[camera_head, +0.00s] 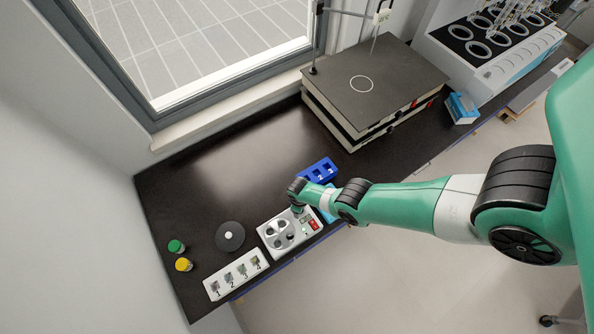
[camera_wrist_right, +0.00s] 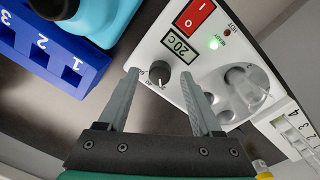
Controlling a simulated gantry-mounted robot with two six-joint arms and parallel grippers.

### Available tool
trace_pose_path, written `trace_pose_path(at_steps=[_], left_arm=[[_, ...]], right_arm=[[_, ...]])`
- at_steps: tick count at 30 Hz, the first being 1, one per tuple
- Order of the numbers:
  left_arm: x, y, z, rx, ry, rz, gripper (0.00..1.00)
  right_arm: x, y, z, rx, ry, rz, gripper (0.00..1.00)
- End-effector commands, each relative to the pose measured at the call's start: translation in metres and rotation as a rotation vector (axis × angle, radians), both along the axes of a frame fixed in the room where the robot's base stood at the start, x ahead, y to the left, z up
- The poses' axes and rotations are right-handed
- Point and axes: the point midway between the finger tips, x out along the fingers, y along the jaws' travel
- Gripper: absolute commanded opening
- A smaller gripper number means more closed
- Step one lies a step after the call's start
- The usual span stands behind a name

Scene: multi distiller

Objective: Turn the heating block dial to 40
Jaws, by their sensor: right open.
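The white heating block (camera_head: 270,238) stands near the front edge of the dark bench; it also shows in the right wrist view (camera_wrist_right: 160,50). Its black dial (camera_wrist_right: 159,73) has a light pointer mark and small numbers around it. The display (camera_wrist_right: 181,45) reads 20c, and a green light (camera_wrist_right: 214,44) labelled READY is lit. My right gripper (camera_wrist_right: 160,76) is open, its fingertips on either side of the dial in the picture. I cannot tell whether they touch it or are still above it. In the head view my wrist hides the dial. My left gripper is not in view.
A blue numbered rack (camera_head: 319,172) stands beside the block, with a light blue object (camera_wrist_right: 104,15) near it. A white numbered strip (camera_head: 236,275), a round black device (camera_head: 230,236), and green (camera_head: 176,246) and yellow (camera_head: 183,265) capped vials lie left. The bench middle is clear.

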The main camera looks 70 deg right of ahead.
Motion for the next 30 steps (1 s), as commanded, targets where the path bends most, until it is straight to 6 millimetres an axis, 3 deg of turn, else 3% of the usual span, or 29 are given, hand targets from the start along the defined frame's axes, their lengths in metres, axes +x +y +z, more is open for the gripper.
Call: trace_pose_path(at_steps=[2,11,21,30], left_arm=[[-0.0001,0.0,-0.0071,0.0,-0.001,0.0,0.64],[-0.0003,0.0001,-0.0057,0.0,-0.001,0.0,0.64],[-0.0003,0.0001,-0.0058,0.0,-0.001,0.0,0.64],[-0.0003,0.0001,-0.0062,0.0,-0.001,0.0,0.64]], right_arm=[[0.0001,-0.0005,-0.0073,0.0,0.0,-0.001,0.66],[0.0,-0.0004,-0.0062,0.0,0.0,-0.001,0.64],[0.0,-0.0003,-0.0063,0.0,0.0,0.0,0.03],[0.0,-0.0003,-0.0065,0.0,0.0,-0.008,0.0]])
